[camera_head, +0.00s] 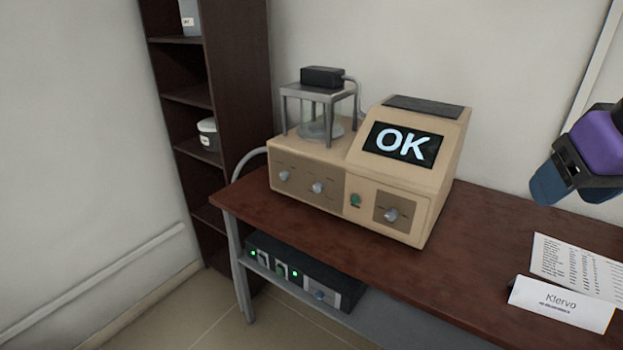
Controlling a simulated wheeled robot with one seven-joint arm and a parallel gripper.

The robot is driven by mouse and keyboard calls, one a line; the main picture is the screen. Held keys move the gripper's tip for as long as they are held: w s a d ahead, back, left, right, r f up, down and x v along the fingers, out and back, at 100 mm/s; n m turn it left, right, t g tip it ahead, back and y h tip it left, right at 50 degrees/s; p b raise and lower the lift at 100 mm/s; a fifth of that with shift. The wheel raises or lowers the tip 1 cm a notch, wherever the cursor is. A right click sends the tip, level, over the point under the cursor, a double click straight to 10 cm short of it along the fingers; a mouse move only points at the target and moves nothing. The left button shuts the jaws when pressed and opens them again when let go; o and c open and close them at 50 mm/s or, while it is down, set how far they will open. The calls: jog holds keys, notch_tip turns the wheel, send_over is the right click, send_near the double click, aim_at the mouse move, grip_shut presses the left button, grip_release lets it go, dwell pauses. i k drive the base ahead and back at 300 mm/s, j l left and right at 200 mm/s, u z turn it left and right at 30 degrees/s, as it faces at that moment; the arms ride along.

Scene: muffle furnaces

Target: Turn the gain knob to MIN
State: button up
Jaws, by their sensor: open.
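A beige instrument (345,155) stands on the brown table, its lit screen (402,145) reading "OK". Its front has two small grey knobs, a left one (284,175) and a middle one (317,188), and a larger grey knob (391,215) on a brown panel at the right. The markings are too small to read, so I cannot tell which knob is gain or where it points. My gripper (548,187) hangs at the right edge, above the table, open and well apart from the instrument. No object shows in it.
A green button (355,200) sits beside the right knob. A dark unit (300,272) with green lights and a knob lies under the table (455,270). A "Klervo" card (562,303) and printed sheet (578,265) lie at right. A dark shelf (232,90) stands behind left.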

aim_at(319, 295)
jog(key=j, duration=1.45)
